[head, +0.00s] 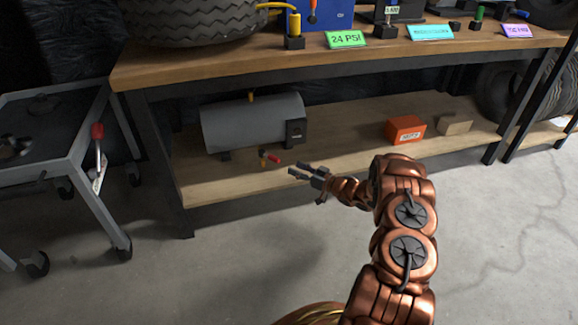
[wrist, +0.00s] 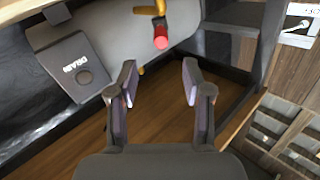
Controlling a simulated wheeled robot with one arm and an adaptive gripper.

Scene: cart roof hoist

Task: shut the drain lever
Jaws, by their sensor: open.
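The drain lever (head: 274,158) is a small red handle on a brass fitting (head: 263,158), low in front of the grey tank (head: 250,123) on the lower shelf. In the wrist view its red tip (wrist: 161,38) shows beyond my fingertips, slightly above the middle of the gap, with brass-yellow parts near it. In the wrist view my gripper (wrist: 159,82) has both fingers spread. The lever's exact angle is hard to tell.
The wooden lower shelf (head: 345,150) holds an orange box (head: 405,130) and a tan block (head: 455,124) to the right. The bench top (head: 210,62) overhangs the tank. A grey cart (head: 60,115) with a red-handled lever (head: 98,133) stands left. The floor in front is clear.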

